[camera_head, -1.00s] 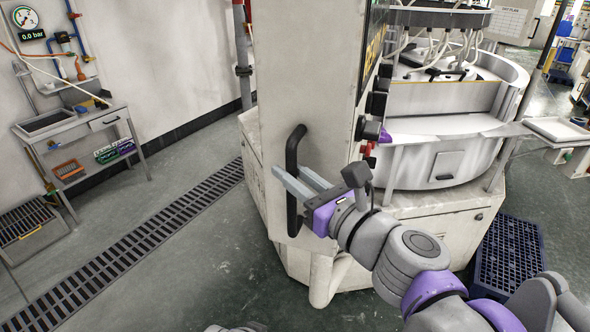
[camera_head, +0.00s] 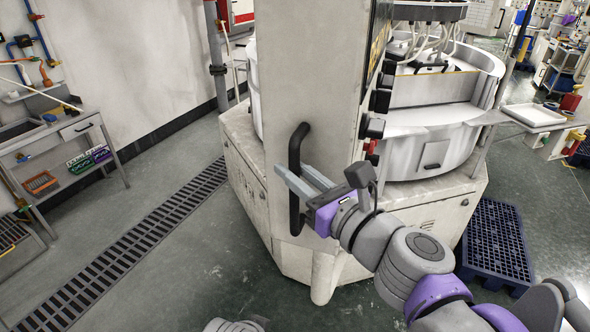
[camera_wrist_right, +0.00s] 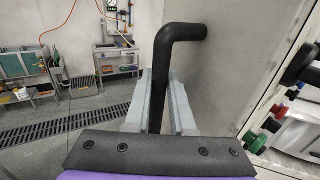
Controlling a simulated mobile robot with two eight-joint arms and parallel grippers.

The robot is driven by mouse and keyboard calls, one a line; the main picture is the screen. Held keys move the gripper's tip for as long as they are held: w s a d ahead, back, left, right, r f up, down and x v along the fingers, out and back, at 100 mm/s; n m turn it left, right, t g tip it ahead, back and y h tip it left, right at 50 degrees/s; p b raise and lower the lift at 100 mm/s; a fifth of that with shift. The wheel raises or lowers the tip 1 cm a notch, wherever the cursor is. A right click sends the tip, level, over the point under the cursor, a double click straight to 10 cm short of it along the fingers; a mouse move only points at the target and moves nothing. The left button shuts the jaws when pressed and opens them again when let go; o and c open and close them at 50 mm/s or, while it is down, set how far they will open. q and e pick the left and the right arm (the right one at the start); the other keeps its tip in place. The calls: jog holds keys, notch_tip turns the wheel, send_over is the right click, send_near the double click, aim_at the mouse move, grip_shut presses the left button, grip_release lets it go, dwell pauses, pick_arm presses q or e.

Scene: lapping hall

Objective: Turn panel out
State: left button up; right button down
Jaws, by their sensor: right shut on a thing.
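The panel (camera_head: 318,75) is a tall pale box-like piece with dark buttons (camera_head: 376,101) along its right edge. It stands in front of the round machine. A black bar handle (camera_head: 295,148) stands upright on its near face. My right gripper (camera_head: 300,178) is shut on the handle's middle, with its grey fingers on either side of the bar. In the right wrist view the handle (camera_wrist_right: 161,85) runs down between the two fingers (camera_wrist_right: 160,100), its top bend meeting the panel face (camera_wrist_right: 215,75). My left gripper is not in view.
The machine's pale base (camera_head: 240,160) and round tub (camera_head: 440,145) stand behind the panel. A blue slatted pallet (camera_head: 495,245) lies on the floor at right. A floor grating (camera_head: 130,250) and a side table (camera_head: 75,130) are at left. The floor between grating and base is clear.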

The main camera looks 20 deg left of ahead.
jog(key=shift+s+a+r, duration=0.1)
jog(key=shift+a, duration=0.05)
jog(key=c, duration=1.1)
grip_release()
jog(key=o, duration=0.3)
jog(key=shift+a, duration=0.3)
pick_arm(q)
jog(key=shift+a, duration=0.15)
pick_arm(e)
jog(key=shift+o, duration=0.2)
jog(key=shift+d, duration=0.15)
jog(key=shift+d, duration=0.1)
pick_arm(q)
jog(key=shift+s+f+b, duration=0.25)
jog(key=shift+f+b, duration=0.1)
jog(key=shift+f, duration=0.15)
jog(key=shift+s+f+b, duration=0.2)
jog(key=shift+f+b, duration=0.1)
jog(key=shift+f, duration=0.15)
pick_arm(e)
jog(key=v, duration=1)
jog(key=shift+s+d, duration=0.25)
jog(key=shift+s, duration=0.05)
